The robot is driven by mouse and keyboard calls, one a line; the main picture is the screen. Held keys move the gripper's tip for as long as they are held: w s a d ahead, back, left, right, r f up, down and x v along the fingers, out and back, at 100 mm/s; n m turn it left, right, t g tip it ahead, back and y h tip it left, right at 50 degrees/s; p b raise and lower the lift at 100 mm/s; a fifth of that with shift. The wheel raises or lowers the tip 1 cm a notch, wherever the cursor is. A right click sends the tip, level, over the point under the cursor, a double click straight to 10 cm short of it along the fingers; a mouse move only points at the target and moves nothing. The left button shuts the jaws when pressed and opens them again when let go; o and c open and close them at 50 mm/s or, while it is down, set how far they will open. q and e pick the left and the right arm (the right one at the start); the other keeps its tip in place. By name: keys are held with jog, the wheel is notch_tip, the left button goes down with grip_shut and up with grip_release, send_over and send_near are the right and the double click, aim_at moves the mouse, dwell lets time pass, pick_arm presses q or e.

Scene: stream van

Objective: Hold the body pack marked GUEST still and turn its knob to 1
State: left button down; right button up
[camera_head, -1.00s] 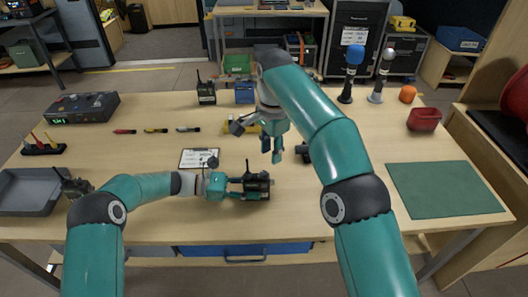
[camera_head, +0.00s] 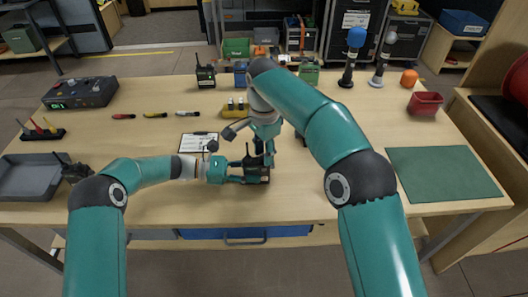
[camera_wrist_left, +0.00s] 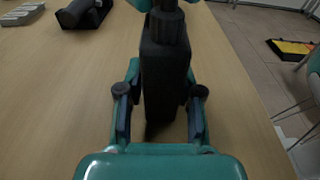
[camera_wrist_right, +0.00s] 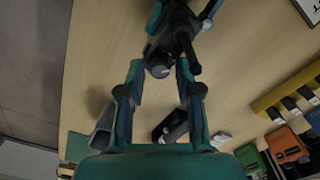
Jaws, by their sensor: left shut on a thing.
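The black body pack (camera_head: 264,175) stands upright at the table's front middle; no GUEST marking is readable. My left gripper (camera_head: 247,180) is shut on the pack's body, one finger on each side. In the left wrist view the dark pack (camera_wrist_left: 165,75) fills the space between the fingers (camera_wrist_left: 160,110). My right gripper (camera_head: 262,157) points down over the pack's top. In the right wrist view its fingers (camera_wrist_right: 160,85) are spread either side of the dark round knob (camera_wrist_right: 159,71), with gaps visible. The knob's setting cannot be read.
A clipboard (camera_head: 197,142) lies left of the pack. A yellow rack (camera_head: 236,108) stands behind it. A dark object (camera_wrist_right: 172,125) lies nearby, mostly hidden by my right arm in the head view. A green mat (camera_head: 440,173) is on the right, a grey tray (camera_head: 30,180) on the left.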

jog(key=shift+f+m, duration=0.25)
jog(key=shift+m, duration=0.15)
jog(key=m, duration=1.2)
jog(key=shift+c, duration=0.3)
grip_shut()
jog(key=shift+n, duration=1.4)
